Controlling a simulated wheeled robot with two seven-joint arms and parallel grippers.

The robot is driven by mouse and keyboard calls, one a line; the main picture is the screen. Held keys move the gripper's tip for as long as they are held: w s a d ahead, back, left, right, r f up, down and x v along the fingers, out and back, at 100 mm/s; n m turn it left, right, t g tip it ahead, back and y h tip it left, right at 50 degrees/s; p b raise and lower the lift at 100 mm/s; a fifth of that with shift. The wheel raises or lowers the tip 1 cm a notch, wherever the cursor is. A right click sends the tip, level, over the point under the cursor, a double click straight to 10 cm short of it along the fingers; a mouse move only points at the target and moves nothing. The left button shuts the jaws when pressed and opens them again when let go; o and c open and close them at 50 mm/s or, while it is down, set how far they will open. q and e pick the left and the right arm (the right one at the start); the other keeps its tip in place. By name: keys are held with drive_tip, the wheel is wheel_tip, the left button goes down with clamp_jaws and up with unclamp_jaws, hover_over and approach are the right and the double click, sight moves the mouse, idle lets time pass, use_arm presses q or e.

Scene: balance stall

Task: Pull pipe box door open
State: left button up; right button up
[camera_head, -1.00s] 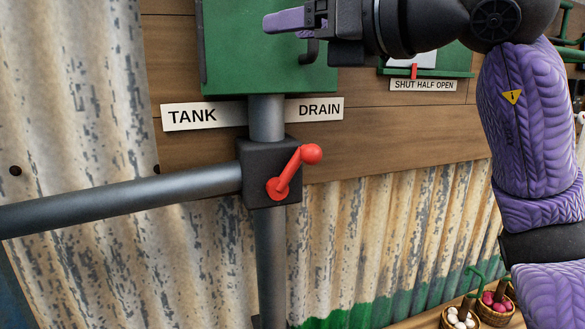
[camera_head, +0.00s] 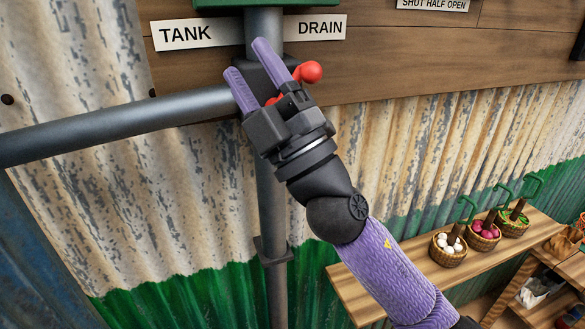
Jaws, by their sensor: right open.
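The green pipe box (camera_head: 243,3) shows only as its bottom edge at the top of the view; its door and handle are out of view. My right gripper (camera_head: 247,58) is open below it, its two purple fingers pointing up in front of the dark valve block. The red valve lever (camera_head: 311,72) sticks out to the right of the fingers, partly hidden behind them. I cannot tell whether the gripper touches the lever. My left gripper is not in view.
A grey pipe (camera_head: 110,127) runs left from the valve, and a vertical pipe (camera_head: 273,215) runs down. TANK (camera_head: 185,34) and DRAIN (camera_head: 318,27) signs flank the upper pipe. A wooden shelf (camera_head: 355,291) with baskets (camera_head: 448,250) stands at lower right.

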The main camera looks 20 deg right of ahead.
drive_tip(key=w+d+f+m+g+h, duration=0.1)
drive_tip(key=d+f+m+h, duration=0.1)
drive_tip(key=f+m+h, duration=0.5)
drive_tip(key=w+d+f+m+g+h, duration=0.1)
drive_tip(key=d+f+m+g+h, duration=0.1)
drive_tip(key=f+m+h, duration=0.5)
drive_tip(key=shift+w+d+f, duration=0.3)
drive_tip(key=shift+d+f, duration=0.25)
drive_tip(key=shift+d, duration=0.2)
